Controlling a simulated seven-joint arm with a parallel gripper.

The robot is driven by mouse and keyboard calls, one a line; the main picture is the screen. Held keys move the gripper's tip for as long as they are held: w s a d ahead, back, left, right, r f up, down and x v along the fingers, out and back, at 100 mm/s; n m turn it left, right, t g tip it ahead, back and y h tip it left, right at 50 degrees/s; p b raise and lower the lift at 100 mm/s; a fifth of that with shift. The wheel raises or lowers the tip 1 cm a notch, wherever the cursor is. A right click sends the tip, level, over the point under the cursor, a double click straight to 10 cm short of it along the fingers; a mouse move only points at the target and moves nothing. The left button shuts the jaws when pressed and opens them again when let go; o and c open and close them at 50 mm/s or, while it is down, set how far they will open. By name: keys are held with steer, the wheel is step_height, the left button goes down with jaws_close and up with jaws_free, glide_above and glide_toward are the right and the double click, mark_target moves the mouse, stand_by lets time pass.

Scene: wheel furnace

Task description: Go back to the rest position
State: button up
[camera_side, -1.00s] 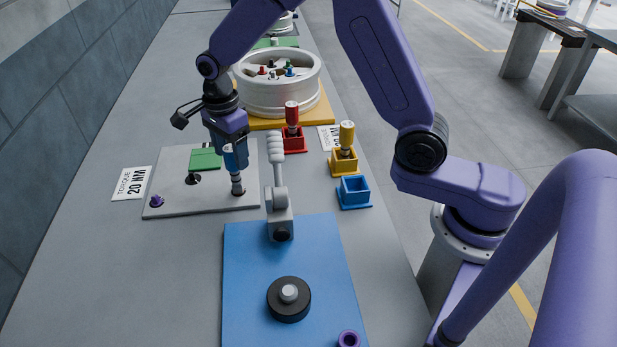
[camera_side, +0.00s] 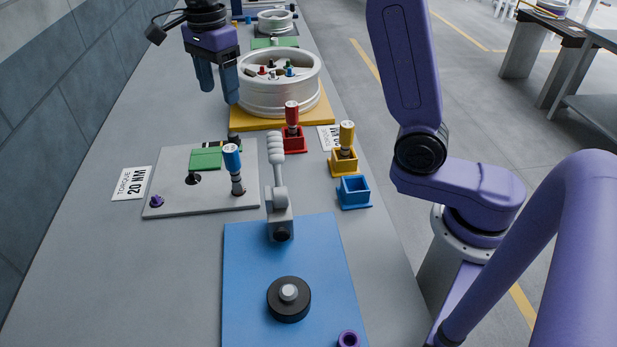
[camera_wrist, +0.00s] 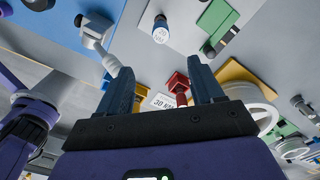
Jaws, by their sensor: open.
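My gripper (camera_side: 217,84) is open and empty, raised above the bench in the upper left of the side view, left of the silver wheel. Its two spread fingers (camera_wrist: 163,85) also show in the wrist view. The blue-topped torque tool (camera_side: 234,169) stands upright on the grey plate (camera_side: 222,203), apart from my gripper; its blue cap also shows in the wrist view (camera_wrist: 160,30).
A silver wheel (camera_side: 279,98) sits on a yellow plate. Red (camera_side: 292,128) and yellow (camera_side: 346,147) tools stand in their holders; a blue holder (camera_side: 353,192) is empty.

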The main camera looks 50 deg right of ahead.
steer(key=s+d+f+n, duration=0.2)
steer(key=s+n, duration=0.8)
steer(key=s+d+f+n, duration=0.3)
steer(key=s+n, duration=0.7)
steer(key=s, duration=0.1)
steer(key=s+d+f+n, duration=0.3)
steer(key=s+n, duration=0.8)
steer(key=shift+s+f, duration=0.15)
steer(key=shift+f, duration=0.1)
